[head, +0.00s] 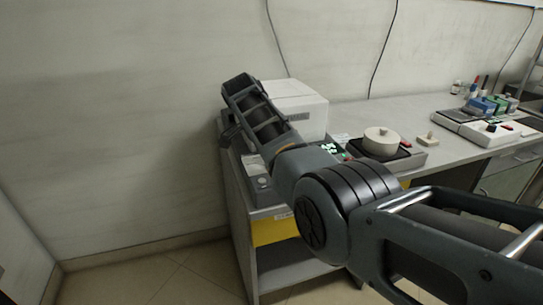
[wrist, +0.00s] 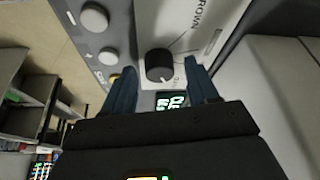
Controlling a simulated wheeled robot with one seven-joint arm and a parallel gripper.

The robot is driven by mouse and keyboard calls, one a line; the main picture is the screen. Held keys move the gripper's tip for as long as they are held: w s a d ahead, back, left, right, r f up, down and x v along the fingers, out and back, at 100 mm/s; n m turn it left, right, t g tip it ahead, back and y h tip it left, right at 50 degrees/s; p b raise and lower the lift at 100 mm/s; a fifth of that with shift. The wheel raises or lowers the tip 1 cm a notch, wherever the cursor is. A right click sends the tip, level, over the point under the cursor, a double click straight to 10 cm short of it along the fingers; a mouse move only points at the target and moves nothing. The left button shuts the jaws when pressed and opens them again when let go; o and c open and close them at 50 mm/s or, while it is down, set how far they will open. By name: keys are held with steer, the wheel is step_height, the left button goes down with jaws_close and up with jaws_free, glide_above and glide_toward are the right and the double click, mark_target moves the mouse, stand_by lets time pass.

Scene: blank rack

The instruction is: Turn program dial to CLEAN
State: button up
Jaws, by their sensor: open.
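The black round dial (wrist: 160,65) stands on the light front panel (wrist: 180,22) of an appliance in the wrist view. A thin line is printed on the panel beside it. I cannot read which position the dial points to, and no CLEAN mark is legible. My gripper (wrist: 160,72) is open, with one dark finger on each side of the dial. I see gaps between fingers and dial, so it does not look gripped. In the head view my arm hides the dial and most of the panel.
Several pale round knobs (wrist: 94,17) sit on a grey panel left of the dial. A lit green display (wrist: 172,100) is just below it. In the head view a white box-shaped unit (head: 300,105) stands behind my arm, and a hotplate with a round lidded pot (head: 382,142) is to the right.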

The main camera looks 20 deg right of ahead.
steer(key=shift+a+r, duration=0.1)
steer(key=v, duration=0.7)
steer(key=shift+r, duration=0.25)
steer(key=shift+s+a, duration=0.1)
steer(key=shift+a, duration=0.05)
